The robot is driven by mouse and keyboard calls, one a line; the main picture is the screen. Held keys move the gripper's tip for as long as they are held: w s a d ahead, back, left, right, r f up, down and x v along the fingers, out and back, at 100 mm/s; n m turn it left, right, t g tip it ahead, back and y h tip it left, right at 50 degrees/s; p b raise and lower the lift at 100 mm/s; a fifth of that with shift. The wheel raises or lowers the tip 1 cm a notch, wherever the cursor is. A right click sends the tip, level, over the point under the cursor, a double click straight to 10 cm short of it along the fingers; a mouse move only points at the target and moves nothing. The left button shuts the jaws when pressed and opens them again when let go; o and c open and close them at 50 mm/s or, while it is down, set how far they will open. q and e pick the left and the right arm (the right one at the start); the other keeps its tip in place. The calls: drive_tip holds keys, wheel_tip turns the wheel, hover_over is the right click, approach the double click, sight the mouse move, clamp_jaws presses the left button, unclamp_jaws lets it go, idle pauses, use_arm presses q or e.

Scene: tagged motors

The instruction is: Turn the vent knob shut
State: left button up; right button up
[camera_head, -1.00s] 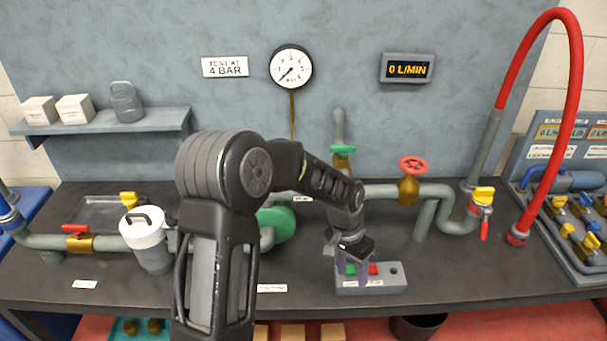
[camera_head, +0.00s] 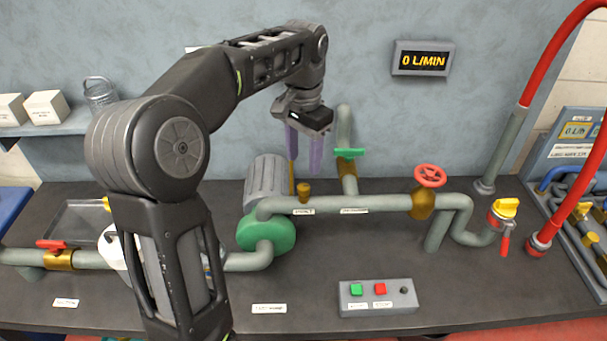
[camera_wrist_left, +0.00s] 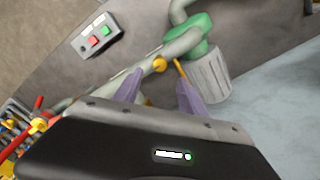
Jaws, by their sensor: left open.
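The vent knob, a small brass knob (camera_head: 304,190), stands on top of the grey-green pipe just right of the green pump (camera_head: 266,232). It also shows in the left wrist view (camera_wrist_left: 159,65), between and beyond the fingertips. My left gripper (camera_head: 303,165) is open, pointing down, above the knob and apart from it. Its two purple fingers hold nothing. In the left wrist view the fingers (camera_wrist_left: 160,84) stand to either side of the knob. My right gripper is not in view.
A grey control box (camera_head: 377,298) with green and red buttons sits in front. A green-handled valve (camera_head: 349,153) and a red handwheel (camera_head: 430,176) stand right of the knob. A thin brass gauge line (camera_wrist_left: 180,72) rises close behind the knob. The display (camera_head: 423,60) reads 0 L/MIN.

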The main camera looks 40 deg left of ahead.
sight(304, 186)
use_arm(q)
drive_tip(key=shift+f+b, duration=0.55)
drive_tip(key=shift+f, duration=0.15)
wheel_tip(304, 186, down, 2)
drive_tip(key=shift+f+b, duration=0.1)
drive_tip(key=shift+b, duration=0.7)
wheel_tip(304, 186, down, 3)
drive_tip(key=shift+f+p, duration=0.1)
drive_tip(key=shift+p, duration=0.5)
drive_tip(key=shift+f, duration=0.55)
clamp_jaws()
